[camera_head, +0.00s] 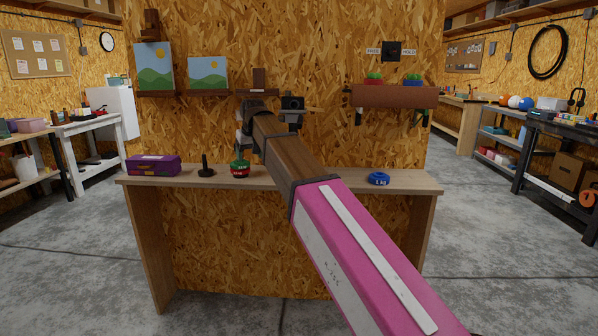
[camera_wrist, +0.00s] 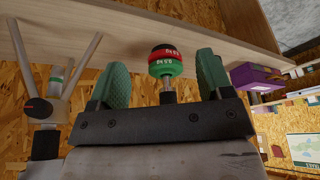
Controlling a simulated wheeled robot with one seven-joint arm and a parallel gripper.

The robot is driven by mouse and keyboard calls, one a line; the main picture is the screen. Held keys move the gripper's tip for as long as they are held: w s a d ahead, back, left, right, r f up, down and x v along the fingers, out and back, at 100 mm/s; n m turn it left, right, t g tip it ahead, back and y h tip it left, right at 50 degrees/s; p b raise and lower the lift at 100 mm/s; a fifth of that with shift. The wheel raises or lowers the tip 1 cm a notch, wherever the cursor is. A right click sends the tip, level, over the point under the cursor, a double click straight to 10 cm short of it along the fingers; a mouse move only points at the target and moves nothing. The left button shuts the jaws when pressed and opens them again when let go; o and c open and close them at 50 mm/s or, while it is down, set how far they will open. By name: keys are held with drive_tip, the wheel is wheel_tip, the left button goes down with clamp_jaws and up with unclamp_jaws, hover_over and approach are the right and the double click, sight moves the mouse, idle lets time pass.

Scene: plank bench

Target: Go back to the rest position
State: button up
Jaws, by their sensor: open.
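My gripper (camera_wrist: 161,62) is open and empty, its two green fingers spread apart in the wrist view. In the head view my gripper (camera_head: 249,142) is at the far end of my arm, above the back of the plank bench (camera_head: 310,177). A stack of a green disc (camera_head: 240,164) and a red disc (camera_head: 240,173) sits on the bench below it. In the wrist view the green disc (camera_wrist: 166,68) and red disc (camera_wrist: 164,51) show between the fingers but beyond them, with a post rising from the stack.
A purple box (camera_head: 153,165) and a dark upright peg (camera_head: 206,167) stand left of the stack. A blue disc (camera_head: 378,178) lies on the right, beyond my arm. The bench's right end is clear.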

drive_tip(key=s+d+f+m+g+h, duration=0.1)
drive_tip(key=s+d+f, duration=0.2)
drive_tip(key=d+f, duration=0.85)
drive_tip(key=s+d+f+m+g, duration=0.1)
drive_tip(key=s+d+f+m, duration=0.15)
drive_tip(key=d+f, duration=0.9)
drive_tip(key=s+d+f+m, duration=0.1)
drive_tip(key=s+d+f, duration=0.5)
drive_tip(key=s+f, duration=0.2)
drive_tip(key=s+d+f+m+g, duration=0.1)
drive_tip(key=s+d+f, duration=0.6)
drive_tip(key=f, duration=0.5)
drive_tip(key=shift+s+d+g+h, duration=0.3)
drive_tip(key=shift+s+h, duration=0.1)
drive_tip(key=shift+s, duration=0.55)
drive_tip(key=shift+f, duration=0.1)
